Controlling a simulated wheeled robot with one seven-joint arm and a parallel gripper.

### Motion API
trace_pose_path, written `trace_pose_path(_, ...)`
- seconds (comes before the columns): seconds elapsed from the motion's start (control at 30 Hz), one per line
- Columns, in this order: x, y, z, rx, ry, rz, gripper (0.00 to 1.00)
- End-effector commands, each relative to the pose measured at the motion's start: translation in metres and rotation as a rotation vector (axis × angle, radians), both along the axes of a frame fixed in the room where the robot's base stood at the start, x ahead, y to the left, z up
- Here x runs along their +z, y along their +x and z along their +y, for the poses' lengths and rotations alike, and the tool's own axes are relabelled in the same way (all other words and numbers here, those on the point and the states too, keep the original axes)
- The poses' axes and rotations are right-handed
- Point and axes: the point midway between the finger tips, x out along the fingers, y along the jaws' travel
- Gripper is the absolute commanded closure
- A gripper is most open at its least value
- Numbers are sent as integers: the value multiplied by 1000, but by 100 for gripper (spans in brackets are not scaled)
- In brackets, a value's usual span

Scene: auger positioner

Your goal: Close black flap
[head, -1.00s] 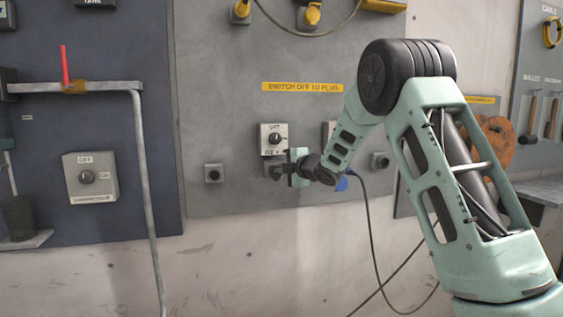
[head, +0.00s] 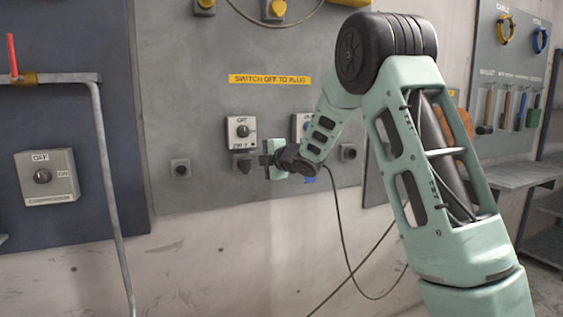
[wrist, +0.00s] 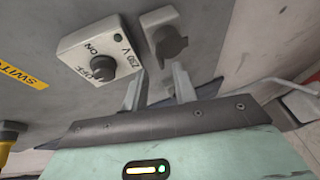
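The black flap (head: 243,163) is on a small socket on the grey wall panel, just below the 230 V switch box (head: 241,132). In the wrist view the dark flap (wrist: 171,45) sits on a grey socket plate, just beyond my fingertips. Whether it is fully down on the socket I cannot tell. My gripper (head: 267,160) is just right of the flap in the head view. In the wrist view my gripper (wrist: 159,76) has its two fingers apart with nothing between them. The fingers look close to the flap, with no clear contact.
A grey pipe (head: 108,180) and a compressor switch box (head: 47,177) are at left.

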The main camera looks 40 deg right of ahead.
Motion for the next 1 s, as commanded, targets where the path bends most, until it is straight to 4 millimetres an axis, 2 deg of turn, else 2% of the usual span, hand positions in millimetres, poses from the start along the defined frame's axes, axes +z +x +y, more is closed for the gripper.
trace_pose_path(0.03,2,-13,-3,-4,0,-2,72)
trace_pose_path(0.3,15,-75,-10,-3,-1,-3,72)
trace_pose_path(0.5,22,-112,-15,-3,0,-2,72)
trace_pose_path(0.7,26,-130,-16,-2,1,-1,72)
trace_pose_path(1.0,26,-132,-17,-2,1,0,72)
